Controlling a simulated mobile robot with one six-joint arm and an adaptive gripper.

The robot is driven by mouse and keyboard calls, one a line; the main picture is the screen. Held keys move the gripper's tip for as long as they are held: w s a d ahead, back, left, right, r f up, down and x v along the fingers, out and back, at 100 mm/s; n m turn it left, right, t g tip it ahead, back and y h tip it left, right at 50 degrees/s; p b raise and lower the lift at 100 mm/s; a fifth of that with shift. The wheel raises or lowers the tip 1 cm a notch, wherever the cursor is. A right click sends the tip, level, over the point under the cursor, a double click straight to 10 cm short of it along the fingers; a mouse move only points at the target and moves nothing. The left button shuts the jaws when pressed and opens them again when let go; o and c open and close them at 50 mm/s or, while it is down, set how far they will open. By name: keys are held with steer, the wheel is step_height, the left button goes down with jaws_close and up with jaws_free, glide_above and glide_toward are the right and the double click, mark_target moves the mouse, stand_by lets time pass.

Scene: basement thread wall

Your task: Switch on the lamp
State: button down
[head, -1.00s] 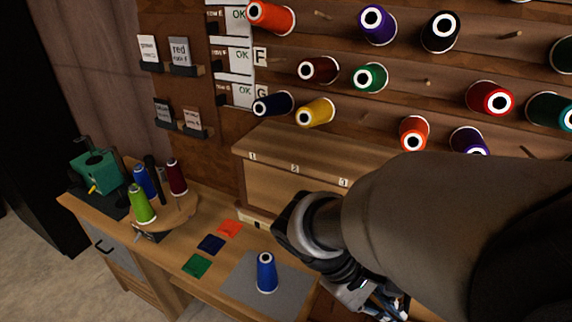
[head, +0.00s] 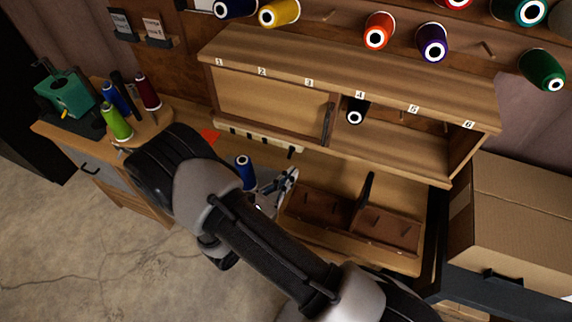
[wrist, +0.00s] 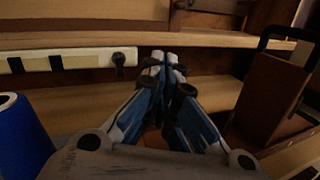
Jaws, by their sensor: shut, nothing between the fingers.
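I cannot pick out a lamp in either view. A pale strip with dark marks (head: 255,138) runs under the cabinet's front edge, and a small black knob (head: 291,152) sits at its right end. The strip (wrist: 60,62) and the knob (wrist: 119,60) also show in the wrist view, left of my fingertips. My gripper (head: 293,174) is shut and empty, over the bench just below the knob in the picture. Its fingertips (wrist: 165,62) point towards the cabinet front. I cannot tell whether they touch anything.
A blue thread cone (head: 245,172) stands close left of my gripper; it also shows in the wrist view (wrist: 18,140). A brown divided tray (head: 330,212) with a black handle lies to the right. The numbered cabinet (head: 350,75) overhangs the bench. A cardboard box (head: 525,225) stands at far right.

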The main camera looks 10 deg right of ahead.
mark_target(290, 154)
steer(key=a+f+n+t+y, duration=0.1)
steer(key=f, duration=0.1)
steer(key=a+f+n+t+y, duration=0.1)
steer(key=a+f+n+t, duration=0.1)
steer(key=a+f+n+t+y, duration=0.1)
steer(key=f+n+y, duration=0.1)
steer(key=shift+s+a+f+t, duration=0.2)
steer(key=shift+s+f+t, duration=0.1)
steer(key=shift+t, duration=0.1)
steer(key=b+x, duration=0.1)
steer(key=x, duration=0.9)
steer(key=shift+d, duration=0.1)
